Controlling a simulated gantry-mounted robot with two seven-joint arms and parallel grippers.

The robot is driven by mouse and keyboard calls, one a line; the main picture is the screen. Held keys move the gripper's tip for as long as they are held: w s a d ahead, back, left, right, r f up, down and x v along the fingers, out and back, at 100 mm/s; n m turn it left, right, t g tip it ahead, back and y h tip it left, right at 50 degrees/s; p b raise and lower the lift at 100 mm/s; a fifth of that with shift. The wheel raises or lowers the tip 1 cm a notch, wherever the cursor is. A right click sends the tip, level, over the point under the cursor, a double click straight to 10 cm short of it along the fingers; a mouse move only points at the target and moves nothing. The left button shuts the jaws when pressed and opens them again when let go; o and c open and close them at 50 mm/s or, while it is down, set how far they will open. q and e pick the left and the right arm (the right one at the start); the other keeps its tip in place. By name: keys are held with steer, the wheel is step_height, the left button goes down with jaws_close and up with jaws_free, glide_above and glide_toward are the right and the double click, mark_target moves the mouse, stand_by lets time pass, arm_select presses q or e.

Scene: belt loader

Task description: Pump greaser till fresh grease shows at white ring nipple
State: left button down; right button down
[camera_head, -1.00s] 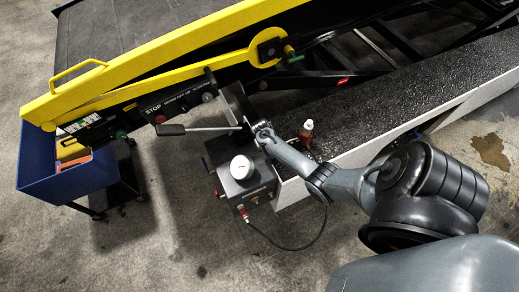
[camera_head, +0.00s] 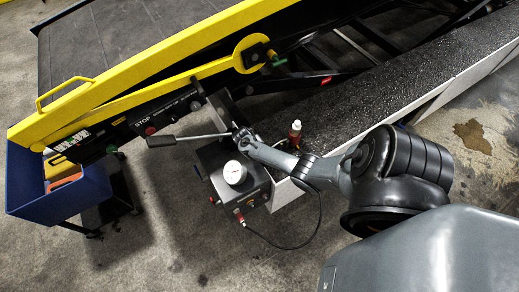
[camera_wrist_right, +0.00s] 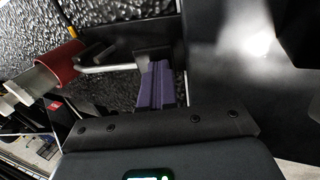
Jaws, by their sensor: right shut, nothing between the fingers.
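The greaser looks to be the dark box (camera_head: 245,190) with a round white-faced gauge (camera_head: 234,172); its reading is too small to tell. A long lever with a dark handle (camera_head: 162,141) sticks out to the left above the box. My right gripper (camera_head: 240,136) is at the lever's inner end; contact is unclear. In the right wrist view its purple-padded fingers (camera_wrist_right: 157,86) are shut and empty, beside a bent metal rod (camera_wrist_right: 110,67) and a red-sleeved metal part (camera_wrist_right: 58,66). I cannot make out a white ring nipple or fresh grease. My left gripper is out of view.
A black hose (camera_head: 290,246) loops from the box's red fitting. The yellow loader rail (camera_head: 130,85) runs behind the lever. A blue bin (camera_head: 50,190) stands at left on a cart.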

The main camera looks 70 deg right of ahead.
steer(key=p+v, duration=0.2)
steer(key=v, duration=0.1)
steer(key=shift+s+r, duration=0.1)
steer(key=shift+r, duration=0.1)
steer(key=v, duration=0.9)
steer(key=shift+r, duration=0.1)
